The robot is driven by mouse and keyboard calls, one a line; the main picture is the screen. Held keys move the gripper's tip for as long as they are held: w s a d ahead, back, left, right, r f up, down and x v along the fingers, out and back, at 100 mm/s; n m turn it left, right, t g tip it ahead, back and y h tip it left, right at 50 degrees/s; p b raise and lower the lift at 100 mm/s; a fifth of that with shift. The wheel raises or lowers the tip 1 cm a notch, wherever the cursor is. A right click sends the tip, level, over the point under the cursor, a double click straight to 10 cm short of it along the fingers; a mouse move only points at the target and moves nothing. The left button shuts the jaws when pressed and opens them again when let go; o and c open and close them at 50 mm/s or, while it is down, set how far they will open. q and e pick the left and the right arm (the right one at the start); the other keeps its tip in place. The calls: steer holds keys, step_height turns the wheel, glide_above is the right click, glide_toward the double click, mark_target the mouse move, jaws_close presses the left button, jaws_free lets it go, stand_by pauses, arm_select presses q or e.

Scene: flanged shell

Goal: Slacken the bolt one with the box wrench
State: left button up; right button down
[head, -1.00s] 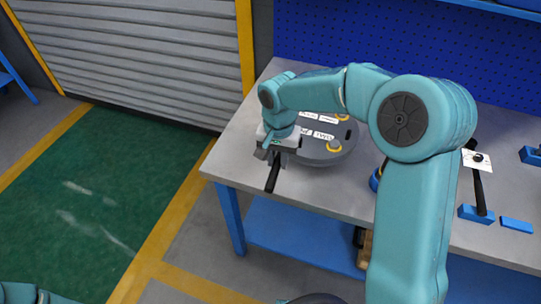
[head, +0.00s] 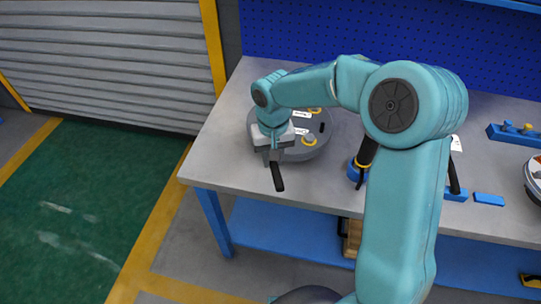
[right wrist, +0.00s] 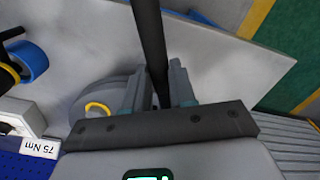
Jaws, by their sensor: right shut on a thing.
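My right gripper (head: 273,155) is shut on the black handle of the box wrench (head: 277,178), at the left front of the grey round shell (head: 315,145) on the bench. The handle's free end points toward the bench's front edge. The right wrist view shows the dark handle (right wrist: 150,40) between the jaws (right wrist: 162,92). The wrench's head is hidden, so I cannot tell whether it sits on a bolt. The shell carries white labels and yellow rings (head: 309,141); bolt one cannot be made out. My left gripper is out of view.
A blue round holder (head: 354,172) with a black-handled tool stands right of the shell, partly behind my arm. Blue blocks (head: 489,199) lie farther right. The bench's front left corner is clear.

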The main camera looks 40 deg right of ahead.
steer(key=shift+r+p, duration=2.3)
steer(key=shift+r, duration=0.75)
steer(key=shift+f, duration=0.1)
steer(key=shift+a, duration=0.1)
